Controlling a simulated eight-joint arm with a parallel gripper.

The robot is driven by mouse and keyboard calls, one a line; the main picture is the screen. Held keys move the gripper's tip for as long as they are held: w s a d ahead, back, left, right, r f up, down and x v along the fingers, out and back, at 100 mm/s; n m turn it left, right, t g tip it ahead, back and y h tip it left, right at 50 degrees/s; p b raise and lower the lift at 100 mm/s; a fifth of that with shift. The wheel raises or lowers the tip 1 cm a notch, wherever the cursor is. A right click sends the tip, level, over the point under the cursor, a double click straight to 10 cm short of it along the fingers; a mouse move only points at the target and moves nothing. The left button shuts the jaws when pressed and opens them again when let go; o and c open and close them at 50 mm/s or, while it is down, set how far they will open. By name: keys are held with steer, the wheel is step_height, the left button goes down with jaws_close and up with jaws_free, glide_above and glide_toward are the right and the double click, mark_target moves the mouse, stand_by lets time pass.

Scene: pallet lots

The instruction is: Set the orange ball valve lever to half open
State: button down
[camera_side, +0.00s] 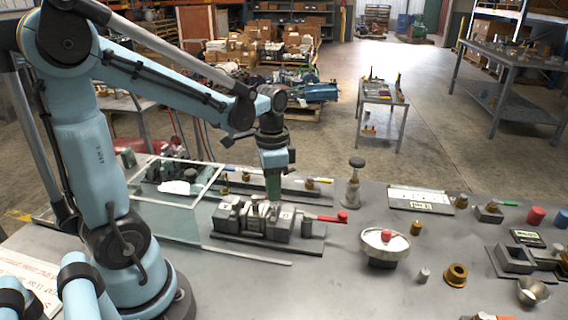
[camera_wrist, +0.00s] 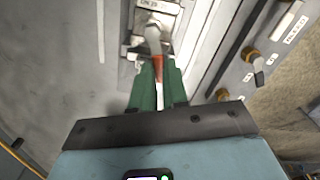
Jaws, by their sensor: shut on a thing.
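In the wrist view the orange lever (camera_wrist: 158,66) has a pale metal upper part (camera_wrist: 153,36), leading up to a labelled grey-white plate (camera_wrist: 156,7). The two green fingers of my gripper (camera_wrist: 158,88) are shut on the orange part, one on each side. In the side view my gripper (camera_side: 273,190) points down at a row of grey blocks (camera_side: 306,228) on a dark base. The lever is hidden there by the fingers and blocks, and I cannot read its angle against any mark.
A red-handled lever (camera_side: 327,217) sticks out right of the blocks. Behind is a rail with yellow-handled valves (camera_side: 311,183).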

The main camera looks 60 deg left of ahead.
steer(key=shift+w+a+n, duration=0.1)
steer(key=shift+a+n, duration=0.25)
steer(key=shift+n, duration=0.65)
steer(key=shift+w+a+n, duration=0.1)
steer(key=shift+a+n, duration=0.25)
steer(key=shift+n, duration=0.65)
steer(key=c, duration=1.1)
jaws_free()
step_height(320, 180, up, 12)
steer(key=shift+r, duration=0.1)
steer(key=d+f+t, duration=0.2)
steer(key=d, duration=0.1)
steer(key=s+d+f+t, duration=0.1)
steer(key=d+f+t, duration=0.1)
steer(key=d+f, duration=0.1)
steer(key=s+d+f+t, duration=0.1)
steer(key=d+f+t, duration=0.1)
steer(key=d+t, duration=0.1)
steer(key=shift+d+f, duration=0.25)
steer(key=shift+d, duration=0.25)
